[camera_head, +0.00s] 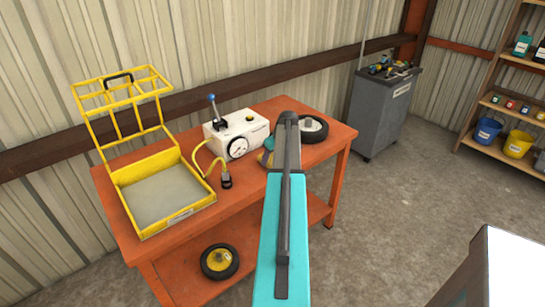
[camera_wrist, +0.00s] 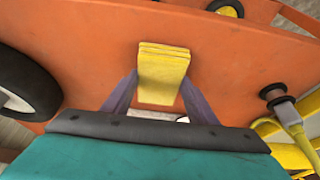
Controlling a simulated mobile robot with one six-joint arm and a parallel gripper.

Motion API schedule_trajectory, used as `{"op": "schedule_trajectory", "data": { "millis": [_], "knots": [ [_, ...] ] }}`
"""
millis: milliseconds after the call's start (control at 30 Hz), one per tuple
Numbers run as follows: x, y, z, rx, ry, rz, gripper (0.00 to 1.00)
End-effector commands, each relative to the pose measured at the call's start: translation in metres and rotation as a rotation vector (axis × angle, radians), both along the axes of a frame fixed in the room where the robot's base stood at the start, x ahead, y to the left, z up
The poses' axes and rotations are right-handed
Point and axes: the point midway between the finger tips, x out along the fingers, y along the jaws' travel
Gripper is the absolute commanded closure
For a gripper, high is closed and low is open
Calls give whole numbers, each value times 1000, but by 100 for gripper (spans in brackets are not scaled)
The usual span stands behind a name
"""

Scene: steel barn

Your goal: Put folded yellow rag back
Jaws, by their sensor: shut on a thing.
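The folded yellow rag (camera_wrist: 163,72) is a small layered yellow block in the wrist view. It sits between the two grey-purple fingers of my gripper (camera_wrist: 157,92), which is shut on it. Behind it is the orange top of the workbench (camera_wrist: 90,45); I cannot tell whether the rag touches it. In the head view my teal and dark arm reaches over the right half of the workbench (camera_head: 275,112) and hides my gripper and most of what lies under it. A small yellowish patch shows just left of the arm there; I cannot tell what it is.
On the bench stand a yellow frame with a tray (camera_head: 115,185), a white gauge box (camera_head: 215,130) with a lever and yellow hose, and a black-tyred wheel (camera_head: 318,130). Another wheel (camera_head: 220,262) lies on the lower shelf. A grey cabinet (camera_head: 372,115) and shelves (camera_head: 497,130) stand right.

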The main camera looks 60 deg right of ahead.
Motion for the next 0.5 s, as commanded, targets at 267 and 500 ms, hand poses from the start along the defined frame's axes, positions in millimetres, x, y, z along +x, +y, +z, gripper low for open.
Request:
{"op": "schedule_trajectory", "data": {
  "millis": [267, 500],
  "knots": [
    [0, 0, -4, 0, 0, 1, 68],
    [1, 0, -3, 0, 0, 1, 29]
  ]
}}
